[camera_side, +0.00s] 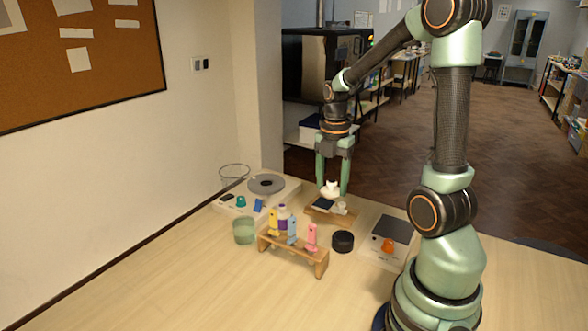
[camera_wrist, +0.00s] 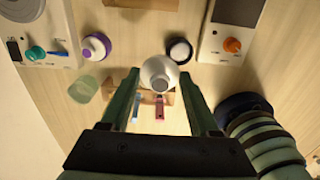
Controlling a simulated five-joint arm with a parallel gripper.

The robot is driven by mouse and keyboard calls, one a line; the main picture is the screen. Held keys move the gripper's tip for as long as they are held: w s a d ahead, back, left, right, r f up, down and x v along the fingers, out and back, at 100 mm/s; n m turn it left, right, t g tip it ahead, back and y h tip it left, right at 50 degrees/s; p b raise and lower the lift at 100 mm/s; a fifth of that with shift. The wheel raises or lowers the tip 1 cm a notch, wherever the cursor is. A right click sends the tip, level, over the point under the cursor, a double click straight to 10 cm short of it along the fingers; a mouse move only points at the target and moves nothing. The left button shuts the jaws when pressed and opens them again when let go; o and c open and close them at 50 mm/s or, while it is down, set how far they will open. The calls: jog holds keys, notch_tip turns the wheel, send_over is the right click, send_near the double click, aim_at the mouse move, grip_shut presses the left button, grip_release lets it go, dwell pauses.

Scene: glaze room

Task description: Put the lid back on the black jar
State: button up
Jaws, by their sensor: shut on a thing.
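My gripper (camera_side: 332,186) points down with its two fingers closed on a white piece (camera_side: 330,188), held above the table. The wrist view shows this piece between my fingertips (camera_wrist: 160,77) as a round white body (camera_wrist: 160,70) with a grey round end facing the camera. It looks like the lid, though its exact form is hard to tell. The black jar (camera_side: 343,241) stands upright on the table, below the gripper and nearer the side camera. In the wrist view the jar (camera_wrist: 179,51) shows a dark ring around a pale middle, just beyond the held piece and apart from it.
A wooden rack (camera_side: 292,254) with yellow, blue and pink tools stands left of the jar. A green glass (camera_side: 244,231) and a purple-and-white bottle (camera_side: 283,214) are beyond. A scale (camera_side: 388,240) with an orange knob sits right. A wooden stand (camera_side: 322,216) lies behind the jar.

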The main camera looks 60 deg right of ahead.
jog(key=shift+s+a+f, duration=0.1)
jog(key=shift+s+f, duration=0.65)
jog(key=shift+f, duration=1)
jog(key=shift+s+a+f, duration=0.1)
jog(key=shift+s+f, duration=0.6)
jog(key=shift+f, duration=1.05)
jog(key=shift+s+f, duration=0.75)
jog(key=shift+f, duration=1)
jog(key=shift+f, duration=0.15)
jog(key=o, duration=1.4)
jog(key=shift+o, duration=0.3)
notch_tip(320, 180, up, 7)
